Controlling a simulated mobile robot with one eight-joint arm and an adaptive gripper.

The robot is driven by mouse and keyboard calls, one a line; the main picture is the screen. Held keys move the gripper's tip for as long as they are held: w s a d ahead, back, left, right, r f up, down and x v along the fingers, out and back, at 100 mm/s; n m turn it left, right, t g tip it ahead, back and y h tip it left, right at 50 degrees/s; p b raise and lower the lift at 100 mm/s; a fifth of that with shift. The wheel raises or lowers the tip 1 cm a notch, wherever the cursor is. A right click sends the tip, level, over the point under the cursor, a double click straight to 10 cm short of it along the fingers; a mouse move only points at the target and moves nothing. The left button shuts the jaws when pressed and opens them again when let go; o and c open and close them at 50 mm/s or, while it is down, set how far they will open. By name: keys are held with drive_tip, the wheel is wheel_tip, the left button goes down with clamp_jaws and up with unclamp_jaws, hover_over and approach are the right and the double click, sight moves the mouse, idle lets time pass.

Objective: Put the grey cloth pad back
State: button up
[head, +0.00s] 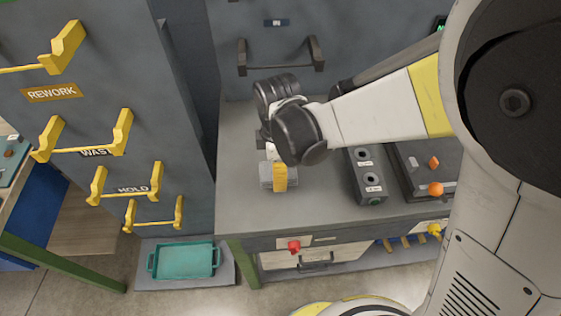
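A small light-grey piece (265,174) lies on the grey bench top (235,215), with a yellow block (280,177) against its right side. It may be the grey cloth pad, but it is too small to be sure. My arm reaches in from the right, and its dark wrist hangs just above and behind this piece. My gripper (263,143) shows only as a small dark part below the wrist, largely hidden by it. I cannot see its fingertips, whether they touch anything, or whether they hold anything.
Right of my wrist stand a dark box with two round holes (355,173) and a control box with orange knobs (410,165). A grey cabinet with yellow handles (110,100) stands left. A teal tray (185,262) lies low beside the bench. The bench's front left is clear.

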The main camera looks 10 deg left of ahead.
wheel_tip(320, 180, down, 3)
drive_tip(key=shift+w+f+b, duration=0.1)
drive_tip(key=shift+f+b, duration=0.1)
drive_tip(key=shift+b, duration=0.4)
drive_tip(key=shift+r, duration=0.1)
drive_tip(key=o, duration=0.9)
drive_tip(key=shift+f, duration=0.2)
drive_tip(key=o, duration=0.4)
